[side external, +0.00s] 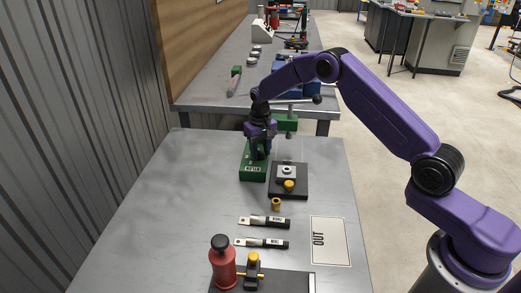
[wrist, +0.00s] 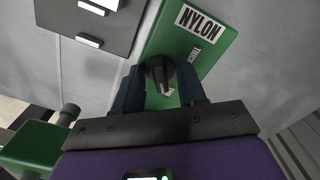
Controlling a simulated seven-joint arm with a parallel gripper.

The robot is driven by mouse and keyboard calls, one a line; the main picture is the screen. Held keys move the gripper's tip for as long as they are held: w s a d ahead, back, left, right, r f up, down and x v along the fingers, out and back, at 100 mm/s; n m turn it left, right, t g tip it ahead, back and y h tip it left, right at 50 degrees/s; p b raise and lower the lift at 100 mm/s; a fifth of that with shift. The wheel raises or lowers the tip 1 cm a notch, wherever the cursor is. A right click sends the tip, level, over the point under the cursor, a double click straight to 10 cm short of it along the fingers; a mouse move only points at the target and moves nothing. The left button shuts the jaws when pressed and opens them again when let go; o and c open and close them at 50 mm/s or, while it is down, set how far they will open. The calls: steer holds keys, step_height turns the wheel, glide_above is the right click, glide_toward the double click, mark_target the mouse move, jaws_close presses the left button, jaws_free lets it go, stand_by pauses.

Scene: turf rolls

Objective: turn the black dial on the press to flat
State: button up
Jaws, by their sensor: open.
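The black dial (wrist: 160,77) sits on the green face of the press (wrist: 210,55), which has a white NYLON label. In the side view my gripper (side external: 259,154) points down over the green press (side external: 253,173), and hides the dial.
A dark plate with a pale block (side external: 288,172) and a yellow knob sits right of the press. A green piece with a lever (side external: 285,124) stands behind. The bench's left is clear.

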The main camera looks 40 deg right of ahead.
steer(key=shift+c, duration=0.3)
jaws_close()
steer(key=n, duration=0.5)
steer(key=shift+d, duration=0.1)
steer(key=n, duration=0.5)
steer(key=shift+w+d+n, duration=0.1)
steer(key=shift+n, duration=0.3)
steer(key=shift+o, duration=0.3)
jaws_free()
